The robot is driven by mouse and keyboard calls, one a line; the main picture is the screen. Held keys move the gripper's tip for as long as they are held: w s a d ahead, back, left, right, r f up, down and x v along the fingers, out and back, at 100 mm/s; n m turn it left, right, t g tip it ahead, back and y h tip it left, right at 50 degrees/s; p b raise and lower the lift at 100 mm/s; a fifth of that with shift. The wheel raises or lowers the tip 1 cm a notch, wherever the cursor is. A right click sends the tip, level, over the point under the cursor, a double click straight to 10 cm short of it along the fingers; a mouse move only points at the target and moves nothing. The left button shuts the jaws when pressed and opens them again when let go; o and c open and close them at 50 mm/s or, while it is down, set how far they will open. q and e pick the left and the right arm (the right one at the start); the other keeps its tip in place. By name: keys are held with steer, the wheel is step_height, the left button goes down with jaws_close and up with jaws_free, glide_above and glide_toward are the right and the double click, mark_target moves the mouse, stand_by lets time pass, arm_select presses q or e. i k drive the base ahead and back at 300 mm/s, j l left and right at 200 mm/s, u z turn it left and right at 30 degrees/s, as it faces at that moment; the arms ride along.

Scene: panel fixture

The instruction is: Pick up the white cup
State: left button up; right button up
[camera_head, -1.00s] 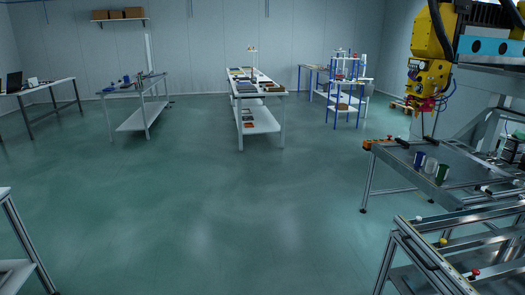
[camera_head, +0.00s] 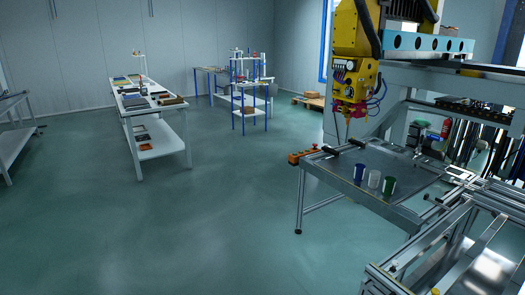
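The white cup (camera_head: 374,179) stands upright on the metal-topped panel fixture table (camera_head: 333,167) at the right of the head view. It is the middle one of three cups in a row. A blue cup (camera_head: 359,173) stands just left of it and a green cup (camera_head: 388,186) just right of it. Neither of my grippers shows in the head view.
An orange button box (camera_head: 299,157) sits at the table's left corner. A yellow machine head (camera_head: 354,62) hangs above and behind the cups. An aluminium frame (camera_head: 440,245) stands at the front right. The floor (camera_head: 190,230) left of the table is open.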

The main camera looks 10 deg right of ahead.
mark_target(375, 176)
steer(key=i+z, duration=0.3)
steer(key=z, duration=0.15)
steer(key=i+j+z, duration=0.15)
steer(key=i+z, duration=0.15)
steer(key=z, duration=0.2)
steer(key=i+j+z, duration=0.25)
steer(key=z, duration=0.2)
steer(key=i+j+z, duration=0.25)
steer(key=z, duration=0.25)
steer(key=j, duration=0.1)
